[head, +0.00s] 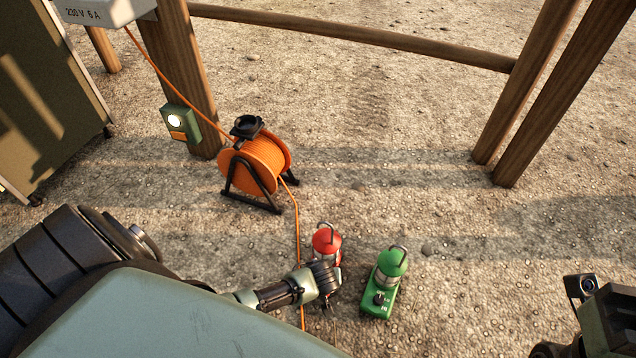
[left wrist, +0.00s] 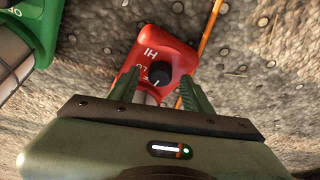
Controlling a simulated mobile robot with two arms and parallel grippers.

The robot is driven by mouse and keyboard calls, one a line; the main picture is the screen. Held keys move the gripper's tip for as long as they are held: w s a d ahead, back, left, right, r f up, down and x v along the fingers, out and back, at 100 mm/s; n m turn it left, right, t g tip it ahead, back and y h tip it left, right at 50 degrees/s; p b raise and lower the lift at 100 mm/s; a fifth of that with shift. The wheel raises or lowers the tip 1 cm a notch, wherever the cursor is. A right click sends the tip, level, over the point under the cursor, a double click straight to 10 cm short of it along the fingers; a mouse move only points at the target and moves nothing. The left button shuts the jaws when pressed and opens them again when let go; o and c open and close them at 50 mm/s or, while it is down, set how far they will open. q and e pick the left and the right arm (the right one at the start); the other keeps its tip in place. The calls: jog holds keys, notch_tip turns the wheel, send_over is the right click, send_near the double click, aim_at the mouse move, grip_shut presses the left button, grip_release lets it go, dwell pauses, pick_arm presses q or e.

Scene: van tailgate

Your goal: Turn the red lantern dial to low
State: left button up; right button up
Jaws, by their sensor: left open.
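The red lantern (head: 326,239) stands upright on the gravel in the head view, its lower part hidden behind my left gripper (head: 326,290). In the left wrist view its red base (left wrist: 178,48) carries a black dial (left wrist: 160,74) with the white marks HI and LO beside it. A pale line shows near the knob's lower edge; I cannot tell which mark it points to. My left gripper (left wrist: 160,92) is open, with its green fingers on either side of the dial. I cannot tell whether they touch it. My right gripper's housing is partly in view at the lower right; its fingertips do not show.
A green lantern (head: 391,264) with its own dial stands close right of the red one. An orange cable reel (head: 258,163) stands behind, its cable (head: 297,220) running along the red lantern's left. A wooden post (head: 185,70) holds a lamp box. Open gravel lies to the right.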

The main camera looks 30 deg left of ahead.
pick_arm(q)
jog(key=shift+w+a+f, duration=0.1)
jog(key=shift+f, duration=0.2)
grip_shut()
